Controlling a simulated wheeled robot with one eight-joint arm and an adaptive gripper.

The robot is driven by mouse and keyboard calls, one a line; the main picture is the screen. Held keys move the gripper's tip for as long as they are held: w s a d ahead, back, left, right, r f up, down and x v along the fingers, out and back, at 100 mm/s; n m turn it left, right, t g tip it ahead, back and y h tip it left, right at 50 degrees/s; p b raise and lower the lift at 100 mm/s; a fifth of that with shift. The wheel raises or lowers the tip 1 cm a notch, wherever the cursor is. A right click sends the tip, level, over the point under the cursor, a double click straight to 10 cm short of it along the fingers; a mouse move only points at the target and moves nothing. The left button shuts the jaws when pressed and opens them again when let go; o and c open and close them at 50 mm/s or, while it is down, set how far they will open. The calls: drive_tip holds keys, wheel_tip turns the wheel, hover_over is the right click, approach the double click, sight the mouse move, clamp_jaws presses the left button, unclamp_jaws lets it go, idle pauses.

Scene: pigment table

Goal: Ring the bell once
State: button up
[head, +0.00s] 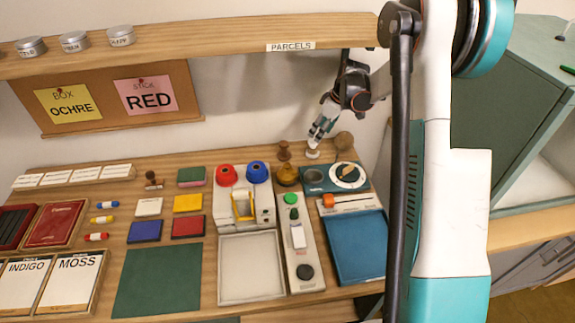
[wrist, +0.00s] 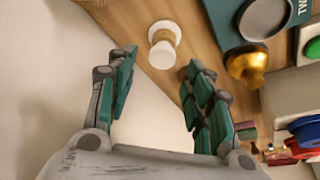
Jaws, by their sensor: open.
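A small golden bell (head: 287,176) sits near the back of the table, left of the dial panel. In the wrist view the shiny golden bell (wrist: 247,65) is to the right, outside the jaws. My gripper (head: 318,130) is over the back edge of the table, to the right of the bell and behind it. In the wrist view my gripper (wrist: 160,65) is open with nothing between its fingers. A pale round-topped piece (wrist: 164,45) shows just beyond the fingertips; I cannot tell the gap to it.
The dial panel (head: 313,188) stands right of the bell. A shelf (head: 190,42) runs above the table.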

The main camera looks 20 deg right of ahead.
clamp_jaws()
idle(1.1)
